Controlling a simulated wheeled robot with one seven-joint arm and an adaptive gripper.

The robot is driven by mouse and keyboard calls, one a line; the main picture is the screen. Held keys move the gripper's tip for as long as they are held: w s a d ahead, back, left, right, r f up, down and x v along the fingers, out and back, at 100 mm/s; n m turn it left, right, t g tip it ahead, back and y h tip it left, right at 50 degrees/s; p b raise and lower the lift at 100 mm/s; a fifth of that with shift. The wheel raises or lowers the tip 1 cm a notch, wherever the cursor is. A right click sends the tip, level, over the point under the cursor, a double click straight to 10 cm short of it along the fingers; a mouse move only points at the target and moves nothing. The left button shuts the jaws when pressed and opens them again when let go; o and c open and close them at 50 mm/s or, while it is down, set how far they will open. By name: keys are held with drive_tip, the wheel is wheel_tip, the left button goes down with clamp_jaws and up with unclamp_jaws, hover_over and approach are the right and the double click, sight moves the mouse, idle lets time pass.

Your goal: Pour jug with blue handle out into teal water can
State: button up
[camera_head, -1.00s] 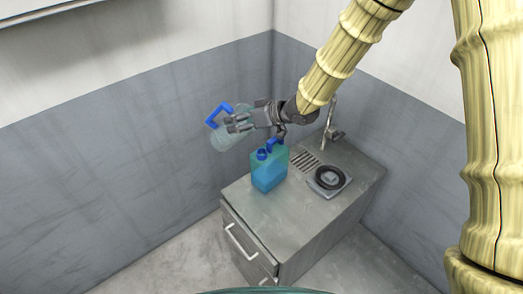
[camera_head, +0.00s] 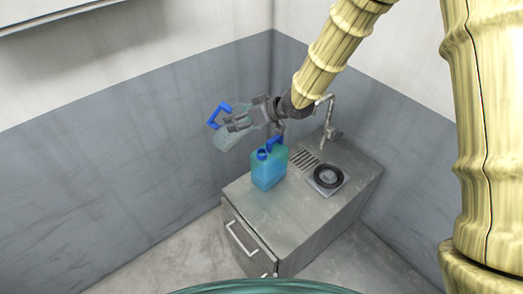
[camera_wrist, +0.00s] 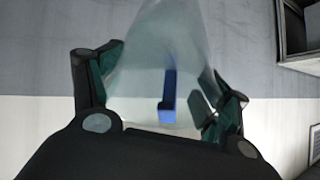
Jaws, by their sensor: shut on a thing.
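The clear jug (camera_head: 226,137) with a blue handle (camera_head: 218,115) is held in the air, tilted, above and to the left of the water can in the head view. My gripper (camera_head: 238,124) is shut on the jug's body. In the wrist view the jug (camera_wrist: 160,60) is between both fingers, its blue handle (camera_wrist: 168,98) showing through or behind it. The teal water can (camera_head: 268,170) stands upright on the steel counter, with a blue open neck (camera_head: 262,154) and a blue handle (camera_head: 274,143). I cannot tell whether anything is flowing from the jug.
The steel counter (camera_head: 305,210) stands in the corner between grey walls. A faucet (camera_head: 330,120), a slotted drain (camera_head: 304,160) and a black ring on a plate (camera_head: 327,177) are at its right. The counter's front part is clear. A teal rim (camera_head: 262,287) shows at the bottom edge.

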drive_tip(key=shift+a+r+g+h+p, duration=0.1)
drive_tip(key=shift+r+g+h+p, duration=0.2)
drive_tip(key=shift+r+h+p, duration=1.1)
idle(0.5)
